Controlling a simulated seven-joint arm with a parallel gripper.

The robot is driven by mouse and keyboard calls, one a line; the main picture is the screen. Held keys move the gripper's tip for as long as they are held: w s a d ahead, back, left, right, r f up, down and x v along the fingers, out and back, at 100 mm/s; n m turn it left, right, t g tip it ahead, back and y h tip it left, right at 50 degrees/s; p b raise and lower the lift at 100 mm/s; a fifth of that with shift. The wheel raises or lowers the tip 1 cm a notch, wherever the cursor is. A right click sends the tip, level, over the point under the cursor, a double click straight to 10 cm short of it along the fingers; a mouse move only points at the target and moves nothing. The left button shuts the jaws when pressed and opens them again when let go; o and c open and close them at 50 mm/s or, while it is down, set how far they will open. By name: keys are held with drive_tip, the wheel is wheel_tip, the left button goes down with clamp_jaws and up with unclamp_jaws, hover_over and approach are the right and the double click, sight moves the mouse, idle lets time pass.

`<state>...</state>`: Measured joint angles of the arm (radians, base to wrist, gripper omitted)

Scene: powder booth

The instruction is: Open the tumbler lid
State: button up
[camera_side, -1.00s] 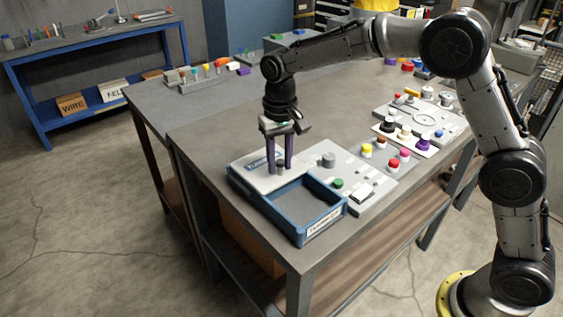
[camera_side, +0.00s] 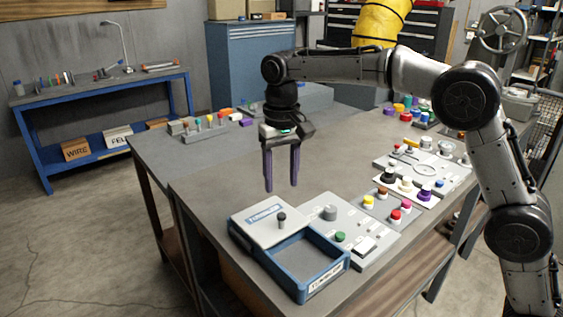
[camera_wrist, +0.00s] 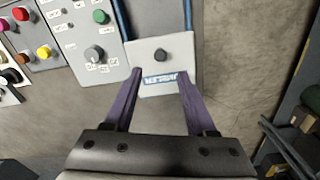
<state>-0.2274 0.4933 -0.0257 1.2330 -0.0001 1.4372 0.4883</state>
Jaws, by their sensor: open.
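The tumbler is a blue open-topped box (camera_side: 325,281) at the table's front corner, with a label on its near wall. Its light grey lid (camera_side: 258,231) lies over the back part, and the front interior shows empty. A black knob (camera_side: 282,220) stands on the lid. The lid (camera_wrist: 181,48) and knob (camera_wrist: 161,55) also show in the wrist view. My gripper (camera_side: 282,189) is open and empty, with its purple fingers pointing down above the knob, clear of it. In the wrist view my gripper (camera_wrist: 160,74) has its fingertips either side of the lid's label.
A grey control panel (camera_side: 353,214) with a dial and a green button adjoins the tumbler's right side. Coloured buttons (camera_side: 395,216) and more panels (camera_side: 425,160) stand farther right. The tabletop (camera_side: 215,180) behind and left of the tumbler is largely clear.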

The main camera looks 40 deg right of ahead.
drive_tip(key=shift+r, duration=1.85)
drive_tip(key=s+d+r+t, duration=0.2)
drive_tip(key=s+d+r, duration=0.2)
drive_tip(key=s+r, duration=0.3)
drive_tip(key=s+d+r+t, duration=0.1)
drive_tip(key=s+d+r, duration=0.25)
drive_tip(key=s, duration=0.65)
drive_tip(key=s+d+f+n+t, duration=0.1)
drive_tip(key=s+f, duration=0.6)
drive_tip(key=s+d+f+n+t, duration=0.1)
drive_tip(key=s+d+f+n, duration=0.1)
drive_tip(key=s+f, duration=0.5)
drive_tip(key=shift+d+f+t, duration=0.25)
drive_tip(key=shift+f+t, duration=0.05)
drive_tip(key=shift+f, duration=0.5)
drive_tip(key=shift+s, duration=0.1)
